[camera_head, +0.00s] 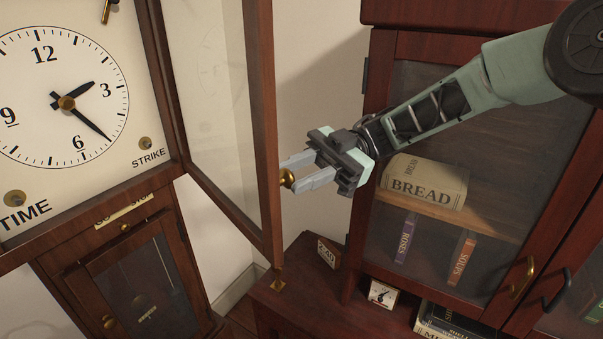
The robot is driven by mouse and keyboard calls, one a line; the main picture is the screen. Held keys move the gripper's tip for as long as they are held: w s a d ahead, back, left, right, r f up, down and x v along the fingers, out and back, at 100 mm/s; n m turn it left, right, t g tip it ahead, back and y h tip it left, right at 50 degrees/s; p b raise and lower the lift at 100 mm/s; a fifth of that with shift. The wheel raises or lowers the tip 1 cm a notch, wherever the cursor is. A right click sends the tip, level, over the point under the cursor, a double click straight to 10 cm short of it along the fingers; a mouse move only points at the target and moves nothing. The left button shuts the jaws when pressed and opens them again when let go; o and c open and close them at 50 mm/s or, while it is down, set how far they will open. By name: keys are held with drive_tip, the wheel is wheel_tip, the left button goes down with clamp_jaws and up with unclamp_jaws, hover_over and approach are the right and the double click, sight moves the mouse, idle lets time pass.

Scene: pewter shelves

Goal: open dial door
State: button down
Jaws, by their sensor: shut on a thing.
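The dial door (265,110) is a wooden frame with a glass pane, and it stands swung out from the white clock dial (62,90), hinged near the dial's right side. A small brass knob (287,179) sits on the door's free edge. My gripper (297,174) reaches in from the right and is shut on the knob, with a finger on either side. The fingers partly cover the knob.
A glass-fronted red-brown cabinet (381,75) with books stands close on the right, behind my arm. The clock's lower door (135,280) looks closed.

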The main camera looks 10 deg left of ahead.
drive_tip(key=shift+s, duration=0.1)
drive_tip(key=c, duration=1.1)
unclamp_jaws()
drive_tip(key=shift+r, duration=0.1)
wheel_tip(320, 180, up, 10)
drive_tip(key=b, duration=0.3)
drive_tip(key=shift+b, duration=0.4)
